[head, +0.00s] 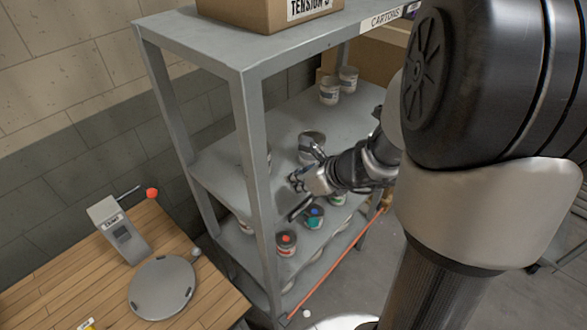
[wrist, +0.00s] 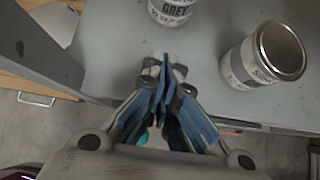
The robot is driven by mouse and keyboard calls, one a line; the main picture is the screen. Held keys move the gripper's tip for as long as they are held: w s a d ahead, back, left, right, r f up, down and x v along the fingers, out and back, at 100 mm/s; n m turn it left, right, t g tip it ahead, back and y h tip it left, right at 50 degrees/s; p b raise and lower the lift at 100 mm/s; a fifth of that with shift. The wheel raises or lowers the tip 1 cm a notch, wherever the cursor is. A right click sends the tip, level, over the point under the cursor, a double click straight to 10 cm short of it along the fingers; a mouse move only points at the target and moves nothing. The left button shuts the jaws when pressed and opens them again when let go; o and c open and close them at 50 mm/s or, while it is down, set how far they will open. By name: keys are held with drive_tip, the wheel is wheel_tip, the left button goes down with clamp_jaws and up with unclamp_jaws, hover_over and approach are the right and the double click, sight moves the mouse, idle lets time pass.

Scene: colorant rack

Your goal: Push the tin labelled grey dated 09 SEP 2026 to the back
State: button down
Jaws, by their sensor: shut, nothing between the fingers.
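The tin labelled GREY (wrist: 172,12) stands on the shelf at the top of the wrist view, cut off by the frame edge; its date is not readable. My gripper (wrist: 163,72) is shut and empty, with its fingertips pointing towards this tin and a small gap between them. In the head view my gripper (head: 296,184) is at the front of the middle shelf, and the grey tin cannot be told for certain there. A second tin (wrist: 243,68) with a silver lid stands to the right, its label only partly readable.
The shelf rack (head: 245,120) has a front upright left of my gripper. Two tins (head: 338,85) stand farther right on the middle shelf. Tins with coloured marks (head: 286,243) stand on the lower shelf. A wooden bench (head: 70,270) with a scale is at the left.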

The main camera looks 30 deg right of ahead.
sight(277, 184)
drive_tip(key=b+x, duration=0.1)
drive_tip(key=x, duration=0.3)
drive_tip(key=shift+f, duration=0.15)
drive_tip(key=w, duration=0.2)
drive_tip(key=w+a, duration=0.1)
drive_tip(key=w, duration=0.1)
drive_tip(key=shift+a, duration=0.2)
drive_tip(key=w, duration=0.2)
drive_tip(key=w+a, duration=0.1)
drive_tip(key=w, duration=0.1)
drive_tip(key=w+a+p, duration=0.1)
drive_tip(key=w, duration=0.2)
drive_tip(key=shift+a, duration=0.25)
